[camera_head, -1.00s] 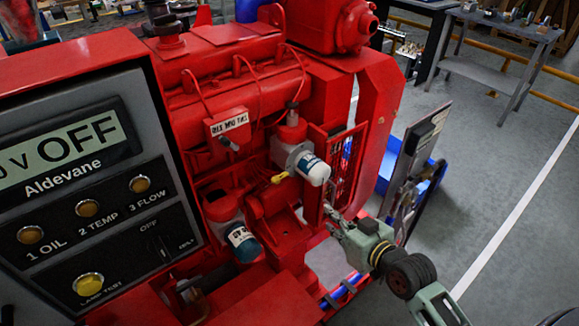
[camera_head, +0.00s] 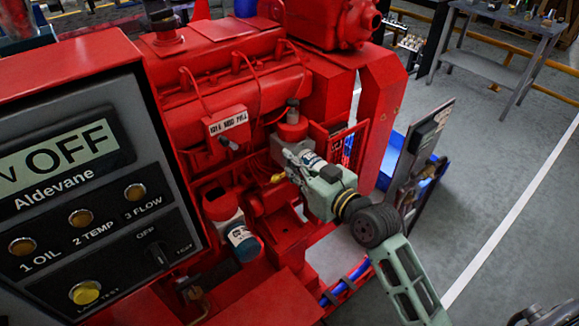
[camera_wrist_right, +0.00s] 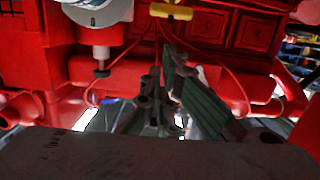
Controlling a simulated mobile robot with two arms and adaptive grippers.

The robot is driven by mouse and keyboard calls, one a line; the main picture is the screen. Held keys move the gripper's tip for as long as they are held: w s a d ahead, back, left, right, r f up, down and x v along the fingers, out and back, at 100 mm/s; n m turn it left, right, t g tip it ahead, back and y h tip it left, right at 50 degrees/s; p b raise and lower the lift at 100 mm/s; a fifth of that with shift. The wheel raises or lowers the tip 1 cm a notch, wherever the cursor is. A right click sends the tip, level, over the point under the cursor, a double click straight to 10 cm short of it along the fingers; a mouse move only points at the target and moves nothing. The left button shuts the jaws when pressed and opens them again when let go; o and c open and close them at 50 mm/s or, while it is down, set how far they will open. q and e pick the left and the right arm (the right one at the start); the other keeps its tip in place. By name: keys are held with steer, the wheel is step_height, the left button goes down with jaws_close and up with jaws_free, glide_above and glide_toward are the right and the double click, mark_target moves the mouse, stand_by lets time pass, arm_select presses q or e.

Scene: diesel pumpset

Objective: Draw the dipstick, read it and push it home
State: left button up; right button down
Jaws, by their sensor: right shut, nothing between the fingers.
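The yellow dipstick handle (camera_head: 278,177) shows low on the red engine's side, just left of my right gripper (camera_head: 290,158). In the right wrist view the yellow handle (camera_wrist_right: 170,12) is a short crossbar at the top, beyond the fingertips. My right gripper (camera_wrist_right: 165,72) is shut and empty, with its fingers pointing toward the engine. A small gap seems to lie between fingertips and handle. The stick below the handle is hidden. My left gripper is not in view.
The control panel (camera_head: 85,190) stands close at the left. A white and blue filter (camera_head: 241,240) hangs below the handle. A red pillar (camera_head: 378,115) and an upright grey board (camera_head: 415,150) stand to the right. Grey floor (camera_head: 500,220) is open farther right.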

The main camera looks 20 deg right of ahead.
mark_target(272, 181)
steer(key=f, duration=0.1)
steer(key=w+f, duration=0.1)
steer(key=f, duration=0.1)
steer(key=shift+w+a, duration=0.3)
steer(key=shift+w, duration=0.05)
steer(key=w+a+f+b, duration=0.2)
steer(key=w+f+b, duration=0.4)
steer(key=f, duration=0.3)
steer(key=shift+w+b, duration=0.15)
steer(key=shift+b, duration=0.35)
steer(key=shift+a, duration=0.1)
